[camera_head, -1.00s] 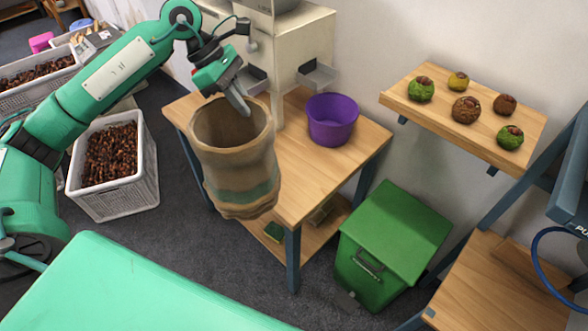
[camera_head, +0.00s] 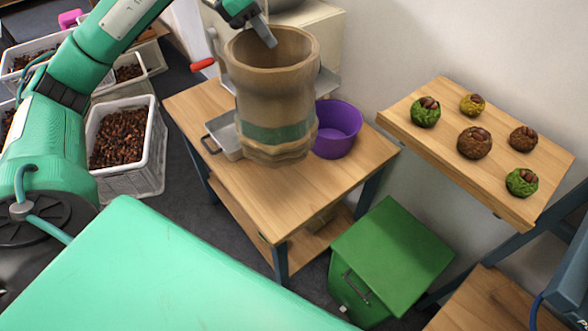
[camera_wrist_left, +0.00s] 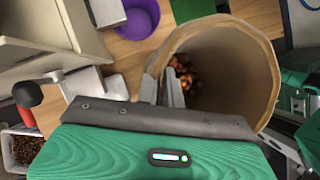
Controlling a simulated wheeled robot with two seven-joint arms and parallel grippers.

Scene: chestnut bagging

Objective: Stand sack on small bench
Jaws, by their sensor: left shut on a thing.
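The sack (camera_head: 275,90) is tan with a green band near its bottom and an open mouth. It is upright, hanging from my left gripper (camera_head: 264,32), which is shut on its rim. The wrist view shows the gripper fingers (camera_wrist_left: 168,92) on the rim and brown chestnuts (camera_wrist_left: 185,75) deep inside the sack (camera_wrist_left: 235,65). In the head view the sack overlaps the wooden bench (camera_head: 320,190) beside the machine; whether its bottom touches the top cannot be told. Another low wooden surface (camera_head: 490,305) shows at the lower right. My right gripper is out of view.
A purple bucket (camera_head: 338,130) stands on the bench just right of the sack. A metal tray (camera_head: 226,140) is left of it. A green bin (camera_head: 390,255) stands on the floor. A wall shelf (camera_head: 450,130) holds several round items. Crates of chestnuts (camera_head: 150,165) are at left.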

